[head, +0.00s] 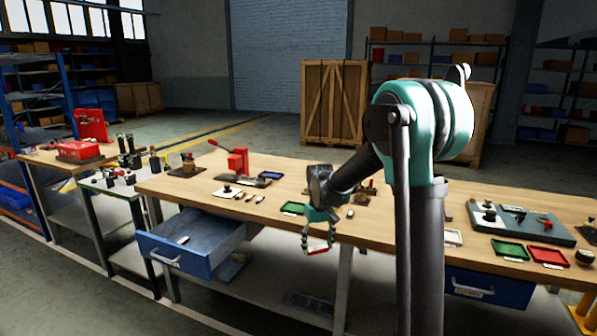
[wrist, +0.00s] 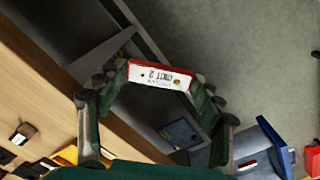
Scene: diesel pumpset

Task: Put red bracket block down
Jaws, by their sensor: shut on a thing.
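The red bracket block (wrist: 160,76) is between my fingertips in the wrist view, with a white printed label facing the camera. In the head view the block (head: 318,249) shows as a small red piece under my gripper (head: 317,240). My gripper is shut on it and holds it in the air, around the front edge of the wooden workbench (head: 280,208). The wrist view shows the bench edge to the left and the floor beyond the block. The block's far side is hidden.
An open blue drawer (head: 193,240) juts from the bench front, left of my gripper, with a small item inside. A red press (head: 237,161), a green tray (head: 293,208) and small parts stand on the bench. Green and red trays (head: 510,250) lie at right.

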